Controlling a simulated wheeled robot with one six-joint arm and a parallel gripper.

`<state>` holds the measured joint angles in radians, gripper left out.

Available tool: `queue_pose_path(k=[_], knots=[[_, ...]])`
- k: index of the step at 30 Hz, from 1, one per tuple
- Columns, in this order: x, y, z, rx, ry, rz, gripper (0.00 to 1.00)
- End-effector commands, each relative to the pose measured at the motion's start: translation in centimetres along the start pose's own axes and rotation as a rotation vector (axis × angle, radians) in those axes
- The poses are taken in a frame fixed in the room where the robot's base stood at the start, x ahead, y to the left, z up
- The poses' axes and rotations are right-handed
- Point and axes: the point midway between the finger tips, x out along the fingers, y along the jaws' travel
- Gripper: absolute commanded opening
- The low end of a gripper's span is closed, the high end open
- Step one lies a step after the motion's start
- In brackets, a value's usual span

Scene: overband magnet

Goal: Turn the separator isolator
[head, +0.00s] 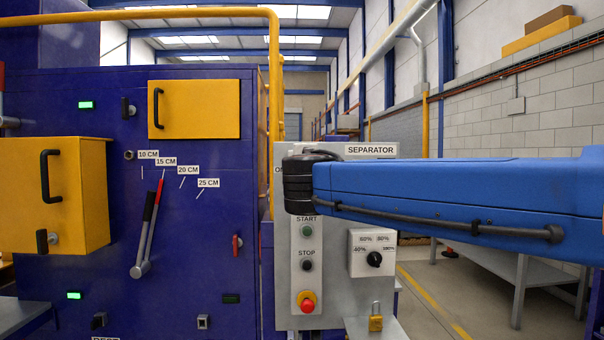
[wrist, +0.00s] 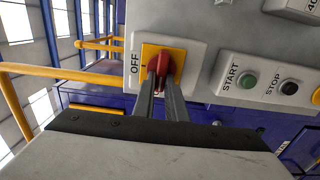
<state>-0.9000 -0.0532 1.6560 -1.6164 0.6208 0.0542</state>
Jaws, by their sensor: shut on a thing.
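The separator isolator is a red rotary handle (wrist: 162,61) on a yellow plate (wrist: 176,50), set in a pale grey box. In the wrist view an OFF label (wrist: 135,63) stands just left of the plate. My gripper (wrist: 161,88) has both grey fingers closed around the red handle. The fingers cover much of the handle, so I cannot tell which way it points. In the head view the grey panel marked SEPARATOR (head: 370,150) stands at centre. My blue arm and black wrist hide the isolator and my fingers there.
Below on the panel are a green START button (head: 307,231), a black STOP button (head: 307,265), a red emergency stop (head: 307,303) and a percentage dial (head: 374,259). A padlock (head: 376,323) stands below the dial. A yellow pipe (head: 273,100) rises left of the panel.

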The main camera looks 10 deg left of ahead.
Motion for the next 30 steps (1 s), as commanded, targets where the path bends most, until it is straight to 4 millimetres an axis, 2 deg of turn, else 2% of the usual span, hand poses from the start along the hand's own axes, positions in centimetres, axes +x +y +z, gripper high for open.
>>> queue_pose_path(k=[6, 7, 9, 20, 23, 30], knots=[[0.0, -0.2, -0.1, 0.001, 0.001, -0.004, 0.0], [0.0, -0.2, -0.1, 0.001, 0.001, -0.004, 0.19], [0.0, -0.2, -0.1, 0.001, 0.001, -0.003, 0.3], [-0.4, -0.1, 0.0, 0.002, 0.001, -0.001, 0.3], [-1.4, 0.0, -0.1, 0.002, 0.001, 0.0, 0.3], [-5.8, 0.0, -0.1, 0.002, 0.004, 0.0, 0.3]])
